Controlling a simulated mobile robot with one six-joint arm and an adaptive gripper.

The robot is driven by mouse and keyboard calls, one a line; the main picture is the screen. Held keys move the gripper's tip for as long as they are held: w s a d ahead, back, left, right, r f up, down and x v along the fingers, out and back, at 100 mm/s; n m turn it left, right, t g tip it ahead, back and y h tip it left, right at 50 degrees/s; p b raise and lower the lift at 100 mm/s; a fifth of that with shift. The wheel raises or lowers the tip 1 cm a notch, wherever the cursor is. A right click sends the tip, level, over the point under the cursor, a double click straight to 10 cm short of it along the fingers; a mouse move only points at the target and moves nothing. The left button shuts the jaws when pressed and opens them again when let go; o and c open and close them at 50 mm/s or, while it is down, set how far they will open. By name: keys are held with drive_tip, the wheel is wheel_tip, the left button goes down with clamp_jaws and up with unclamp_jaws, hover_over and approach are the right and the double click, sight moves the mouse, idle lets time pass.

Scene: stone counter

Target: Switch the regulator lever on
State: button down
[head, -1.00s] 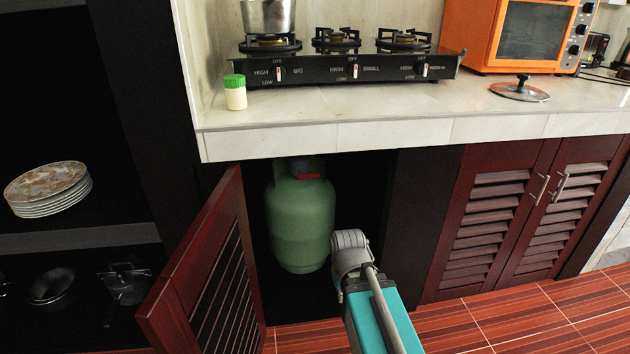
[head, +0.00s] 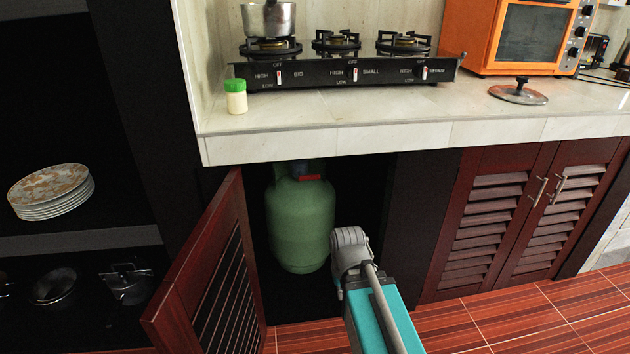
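A green gas cylinder (head: 300,225) stands upright in the open cabinet under the counter. At its top, close under the counter edge, is a small red part (head: 310,177), with a dark bluish part (head: 299,168) beside it. These may belong to the regulator. They are too small and shaded for me to tell the lever or its position. My arm, grey and teal, reaches up from the bottom and ends in view just right of the cylinder's lower half. My gripper's fingers do not show.
A red-brown cabinet door (head: 205,265) stands open left of the cylinder. A dark panel (head: 410,225) bounds the opening on the right. The stone counter (head: 300,145) overhangs it and bears a gas stove (head: 345,73). Plates (head: 50,190) sit on the left shelf.

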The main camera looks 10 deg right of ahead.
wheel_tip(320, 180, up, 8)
drive_tip(key=p, duration=0.6)
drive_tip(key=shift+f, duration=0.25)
